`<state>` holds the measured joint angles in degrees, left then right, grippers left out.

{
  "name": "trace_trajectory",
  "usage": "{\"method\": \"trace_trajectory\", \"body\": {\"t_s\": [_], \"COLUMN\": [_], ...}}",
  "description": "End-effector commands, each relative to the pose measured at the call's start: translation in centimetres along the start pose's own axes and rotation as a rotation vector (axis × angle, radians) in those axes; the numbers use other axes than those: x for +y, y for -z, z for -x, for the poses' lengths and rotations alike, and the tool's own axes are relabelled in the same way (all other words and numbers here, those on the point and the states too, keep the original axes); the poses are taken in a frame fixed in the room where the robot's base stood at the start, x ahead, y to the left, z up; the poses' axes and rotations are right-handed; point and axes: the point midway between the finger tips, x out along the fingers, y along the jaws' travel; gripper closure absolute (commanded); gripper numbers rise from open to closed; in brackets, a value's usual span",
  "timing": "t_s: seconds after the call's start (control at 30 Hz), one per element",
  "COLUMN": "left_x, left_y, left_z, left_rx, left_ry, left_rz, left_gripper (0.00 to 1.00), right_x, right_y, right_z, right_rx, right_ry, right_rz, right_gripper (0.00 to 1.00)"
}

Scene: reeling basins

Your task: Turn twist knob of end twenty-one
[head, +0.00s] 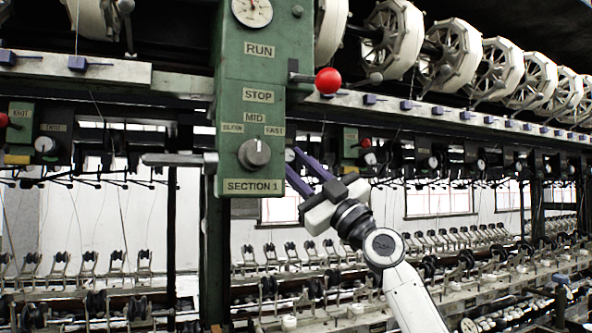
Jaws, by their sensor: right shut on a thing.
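My right gripper (292,158) reaches up from the lower right, just right of the green section panel. Its two purple fingers are shut on a small pale twist knob (290,155), which shows only in part between the fingertips. No end number can be read there, so I cannot tell from the picture that it is end twenty-one. Similar pale knobs show along the row, one at the left (44,144) and one at the right (370,159). My left gripper is not in view.
The green section panel (228,110) stands close left of the fingers, with a large grey dial (254,153) and a red-balled lever (328,81). White reels (450,52) line the top right. Bobbin rows (470,240) run below.

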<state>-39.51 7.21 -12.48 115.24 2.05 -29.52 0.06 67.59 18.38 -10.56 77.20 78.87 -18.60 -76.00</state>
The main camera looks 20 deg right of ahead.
Motion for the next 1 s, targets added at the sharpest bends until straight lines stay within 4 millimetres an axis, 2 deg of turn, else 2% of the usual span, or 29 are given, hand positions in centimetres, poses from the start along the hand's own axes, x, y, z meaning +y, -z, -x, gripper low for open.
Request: {"method": "trace_trajectory", "body": {"t_s": [0.57, 0.6, 0.7, 1.0], "left_x": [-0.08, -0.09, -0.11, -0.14], "left_y": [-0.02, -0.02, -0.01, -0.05], "left_z": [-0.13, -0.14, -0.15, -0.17], "left_rx": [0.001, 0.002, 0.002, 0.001], "left_ry": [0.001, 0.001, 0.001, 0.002], "left_rz": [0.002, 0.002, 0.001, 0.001], "left_gripper": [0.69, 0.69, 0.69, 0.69], "right_x": [-0.17, -0.17, -0.16, -0.12], "right_y": [-0.04, -0.04, -0.03, -0.04], "right_z": [0.00, -0.01, -0.01, 0.08], "right_rx": [-0.001, -0.001, -0.001, -0.001], "right_ry": [-0.030, -0.030, -0.030, -0.030], "right_rz": [-0.032, -0.032, -0.032, -0.031], "right_gripper": [0.97, 0.73, 0.57, 0.56]}}
